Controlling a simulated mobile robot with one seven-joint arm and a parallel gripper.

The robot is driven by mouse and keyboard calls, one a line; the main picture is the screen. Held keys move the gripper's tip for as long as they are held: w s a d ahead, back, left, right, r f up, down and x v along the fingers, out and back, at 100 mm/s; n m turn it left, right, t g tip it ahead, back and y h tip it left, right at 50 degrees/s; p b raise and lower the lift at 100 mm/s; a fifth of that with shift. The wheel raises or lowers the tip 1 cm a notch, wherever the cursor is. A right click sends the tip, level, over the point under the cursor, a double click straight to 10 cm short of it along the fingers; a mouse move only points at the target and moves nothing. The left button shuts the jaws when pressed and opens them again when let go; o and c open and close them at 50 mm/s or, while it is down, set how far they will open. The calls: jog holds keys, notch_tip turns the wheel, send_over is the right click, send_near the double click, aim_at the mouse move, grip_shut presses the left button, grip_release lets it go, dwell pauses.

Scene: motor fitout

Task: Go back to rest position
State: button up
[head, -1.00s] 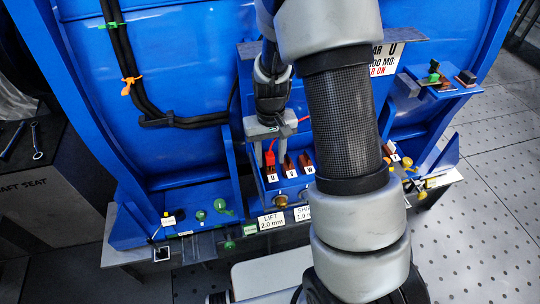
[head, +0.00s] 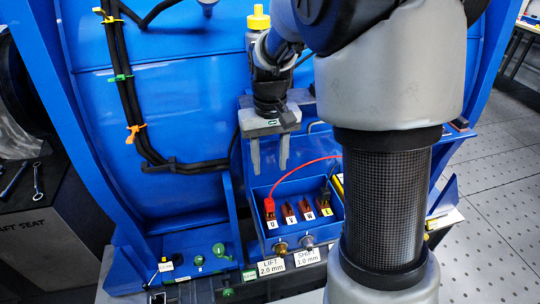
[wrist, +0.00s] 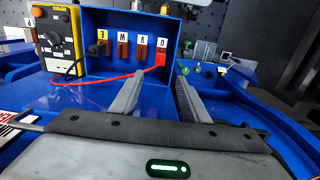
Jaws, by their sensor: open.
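My gripper (head: 270,168) is open and empty, its two grey fingers pointing down above the blue terminal box (head: 262,238). The fingertips are clear of the terminals. The fingers also show in the wrist view (wrist: 159,88), with nothing between them. In the box stand brown terminals labelled U, V, W and E. A red clip (head: 269,206) sits on the U terminal, and its red lead (head: 300,171) runs right. A black clip (wrist: 98,48) sits on the E terminal. My arm hides the box's right side in the head view.
A yellow meter with a dial (wrist: 57,38) stands beside the box. Blue motor housing ribs (head: 48,90) flank the space. Black cables with coloured ties (head: 132,100) run down the housing at left. LIFT and SHIFT labels (head: 271,267) sit in front. Open floor (head: 500,190) lies at right.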

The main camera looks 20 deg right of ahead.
jog(key=shift+r, duration=0.6)
jog(key=s+r+t+p, duration=0.5)
jog(key=s+r, duration=1.2)
jog(key=shift+s+r+p, duration=0.35)
jog(key=shift+r+p, duration=0.05)
